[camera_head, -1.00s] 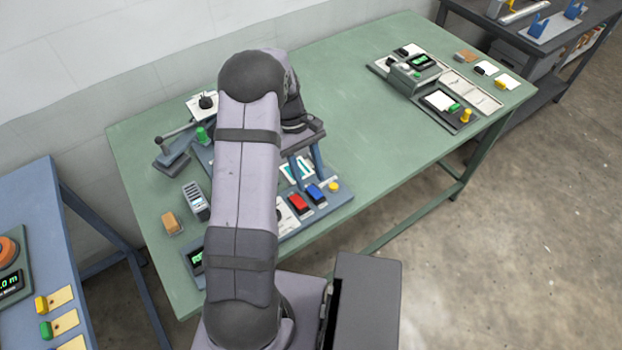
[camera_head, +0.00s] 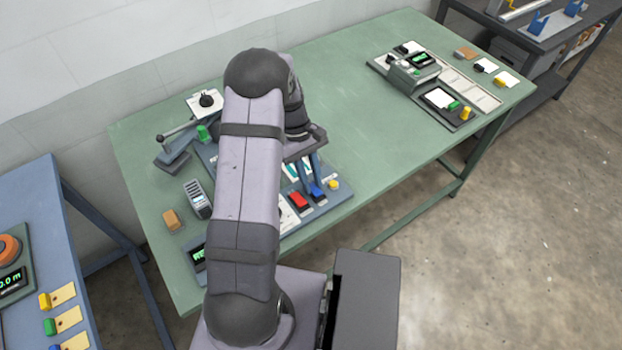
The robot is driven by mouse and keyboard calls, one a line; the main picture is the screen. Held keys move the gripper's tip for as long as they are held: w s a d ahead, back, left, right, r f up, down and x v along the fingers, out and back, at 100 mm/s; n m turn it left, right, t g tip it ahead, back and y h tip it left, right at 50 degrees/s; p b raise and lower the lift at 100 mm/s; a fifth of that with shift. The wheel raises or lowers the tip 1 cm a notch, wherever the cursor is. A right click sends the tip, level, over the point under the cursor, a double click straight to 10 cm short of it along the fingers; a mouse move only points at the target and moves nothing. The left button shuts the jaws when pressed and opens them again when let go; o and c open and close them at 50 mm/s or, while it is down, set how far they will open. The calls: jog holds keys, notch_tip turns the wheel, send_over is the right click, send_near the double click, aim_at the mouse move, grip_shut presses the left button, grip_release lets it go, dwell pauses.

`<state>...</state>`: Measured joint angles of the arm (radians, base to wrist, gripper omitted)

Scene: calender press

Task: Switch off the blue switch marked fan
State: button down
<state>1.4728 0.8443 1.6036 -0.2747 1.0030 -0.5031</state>
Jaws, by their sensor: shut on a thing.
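The blue switch (camera_head: 317,194) sits on the grey-blue control panel (camera_head: 342,195) near the front edge of the green table. My gripper (camera_head: 314,184) points down at it from above, with its fingertips at the top of the switch. The fingers are shut on the blue switch and partly cover it. I cannot read any fan marking, and I cannot tell which way the switch is tipped.
A red switch (camera_head: 298,201) stands just left of the blue one, and a yellow knob (camera_head: 333,184) just right. A lever (camera_head: 176,133) and a green knob (camera_head: 203,133) are further back left. The middle of the green table (camera_head: 350,130) is clear.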

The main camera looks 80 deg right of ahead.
aim_at(315, 190)
jog(key=shift+s+a+r+t+h, duration=0.2)
jog(key=shift+s+a+t+h, duration=0.15)
jog(key=shift+t+h, duration=0.35)
jog(key=shift+s+a+t+h, duration=0.25)
jog(key=shift+t+h, duration=0.65)
jog(key=c, duration=1.6)
grip_release()
jog(key=shift+o, duration=0.2)
jog(key=shift+r, duration=0.1)
jog(key=shift+a+r+b, duration=0.1)
jog(key=shift+r+b, duration=1)
jog(key=shift+r, duration=2.5)
